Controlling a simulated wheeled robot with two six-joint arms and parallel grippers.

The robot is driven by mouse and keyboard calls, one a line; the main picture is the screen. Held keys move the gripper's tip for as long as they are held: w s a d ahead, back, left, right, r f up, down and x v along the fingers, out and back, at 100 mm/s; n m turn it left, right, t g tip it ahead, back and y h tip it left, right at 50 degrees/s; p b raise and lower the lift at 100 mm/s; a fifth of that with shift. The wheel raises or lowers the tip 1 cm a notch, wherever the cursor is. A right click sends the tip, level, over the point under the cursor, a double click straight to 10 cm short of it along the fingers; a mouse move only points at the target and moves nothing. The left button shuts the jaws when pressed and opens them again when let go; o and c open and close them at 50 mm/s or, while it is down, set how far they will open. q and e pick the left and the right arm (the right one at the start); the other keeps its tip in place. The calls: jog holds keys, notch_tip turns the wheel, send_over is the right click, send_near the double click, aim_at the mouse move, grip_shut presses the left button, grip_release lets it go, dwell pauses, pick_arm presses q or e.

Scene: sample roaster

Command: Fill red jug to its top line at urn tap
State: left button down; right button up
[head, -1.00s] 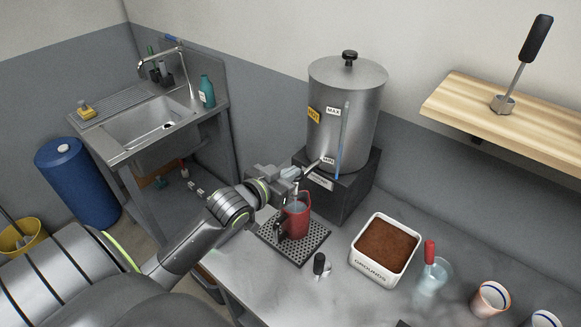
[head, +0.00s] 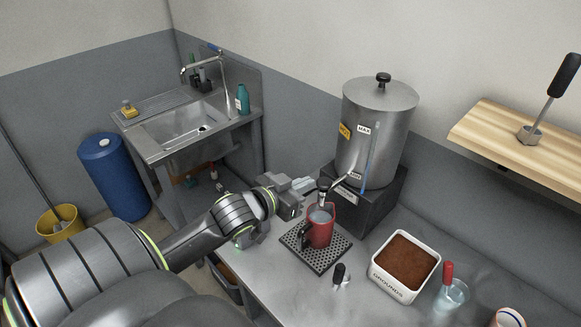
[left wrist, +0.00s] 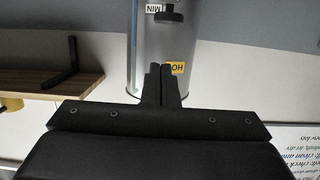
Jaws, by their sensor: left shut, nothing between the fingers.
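The red jug (head: 320,232) stands upright on the black perforated drip tray (head: 328,260), below the urn's tap (head: 323,188). A pale bluish liquid surface shows inside its mouth; its top line cannot be made out. The steel urn (head: 372,130) stands on a dark block behind. My left gripper (head: 304,184) is shut and empty, just left of the tap and above the jug's left side; I see a gap to the tap. In the left wrist view, its closed fingers (left wrist: 161,84) lie before the urn (left wrist: 148,45), whose labels appear upside down. My right gripper is out of view.
A white grounds box (head: 405,268) and a glass with a red-handled tool (head: 450,292) stand right of the tray. A small black-topped item (head: 339,275) lies before it. A wooden shelf (head: 520,150) juts out at right. The sink (head: 185,128) is at back left.

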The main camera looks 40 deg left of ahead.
pick_arm(q)
jog(key=shift+v, duration=1.75)
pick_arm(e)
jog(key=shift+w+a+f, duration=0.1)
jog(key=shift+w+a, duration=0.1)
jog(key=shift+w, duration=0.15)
pick_arm(q)
jog(key=shift+w+a+r, duration=0.1)
jog(key=shift+a, duration=0.15)
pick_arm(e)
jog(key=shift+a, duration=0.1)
